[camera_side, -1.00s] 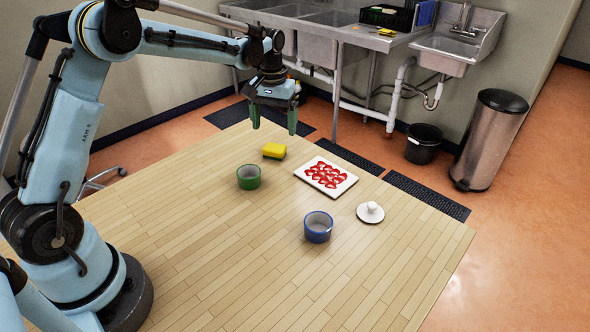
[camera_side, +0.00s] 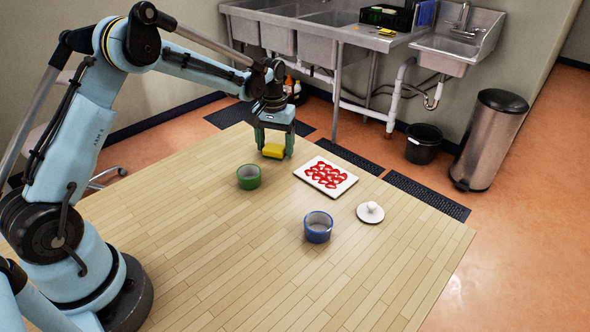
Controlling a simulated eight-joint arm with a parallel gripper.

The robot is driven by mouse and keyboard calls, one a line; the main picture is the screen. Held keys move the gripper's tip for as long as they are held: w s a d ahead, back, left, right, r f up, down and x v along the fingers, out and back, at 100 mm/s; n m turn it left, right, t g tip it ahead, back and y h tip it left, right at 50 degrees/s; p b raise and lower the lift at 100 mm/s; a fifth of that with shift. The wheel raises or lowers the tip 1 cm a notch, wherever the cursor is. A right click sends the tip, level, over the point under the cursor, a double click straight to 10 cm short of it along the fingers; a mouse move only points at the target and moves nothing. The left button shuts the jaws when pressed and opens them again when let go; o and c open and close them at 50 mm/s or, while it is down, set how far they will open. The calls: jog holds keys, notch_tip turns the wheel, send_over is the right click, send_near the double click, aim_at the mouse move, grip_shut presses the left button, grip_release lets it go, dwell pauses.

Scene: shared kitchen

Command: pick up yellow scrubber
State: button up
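The yellow scrubber (camera_side: 273,151) lies on the wooden table near its far edge, behind the green cup. My gripper (camera_side: 274,148) is lowered over it, pointing down. One green finger is at the scrubber's left side and the other at its right. The fingers are apart, with a small gap showing at the right finger. The scrubber's lower part is hard to make out at this size.
A green cup (camera_side: 249,177) stands just in front of the scrubber. A white board with red pieces (camera_side: 349,188) lies to the right. A blue cup (camera_side: 318,227) and a small white lidded dish (camera_side: 370,213) are farther forward. The table's front is clear.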

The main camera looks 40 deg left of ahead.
jog(key=c, duration=0.8)
jog(key=shift+o, duration=0.2)
jog(key=shift+r, duration=0.15)
